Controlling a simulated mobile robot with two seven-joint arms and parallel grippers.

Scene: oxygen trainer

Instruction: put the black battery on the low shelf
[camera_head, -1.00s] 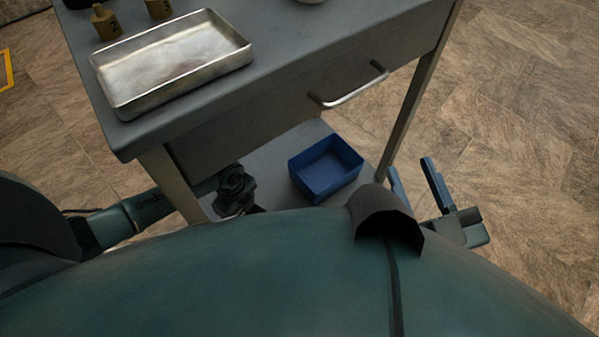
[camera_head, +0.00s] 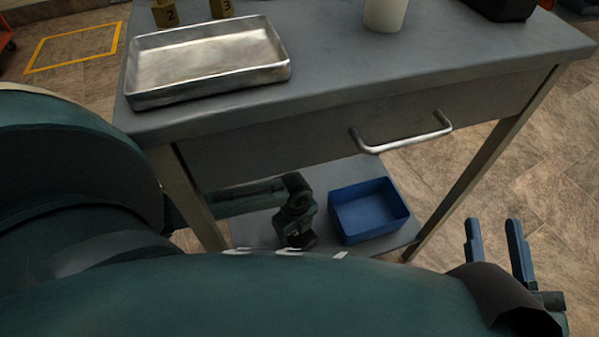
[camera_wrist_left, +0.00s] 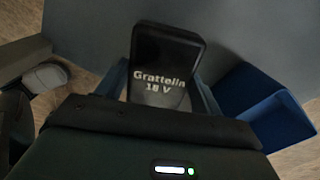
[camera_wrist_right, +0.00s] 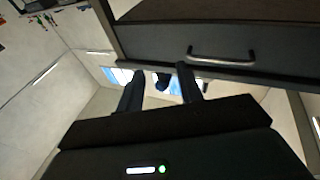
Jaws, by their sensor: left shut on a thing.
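The black battery (camera_wrist_left: 165,60), lettered "Grattelin 18 V", is in the left wrist view. My left gripper (camera_wrist_left: 163,88) is shut on it, with a blue finger at each side. The low shelf (camera_head: 350,172) is the grey board under the table; it fills the background of the left wrist view (camera_wrist_left: 265,30). In the head view my left arm reaches in under the tabletop, over the shelf and left of the blue bin. The battery is not clearly visible there, and I cannot tell whether it touches the shelf. My right gripper (camera_head: 495,243) is open and empty, outside the table's right leg.
A blue bin (camera_head: 345,222) stands on the low shelf, close to my left gripper; it shows in the left wrist view (camera_wrist_left: 240,85). Table legs flank the shelf. A drawer handle (camera_head: 405,140) sticks out above. The tabletop holds a metal tray (camera_head: 140,92) and a white cup (camera_head: 385,14).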

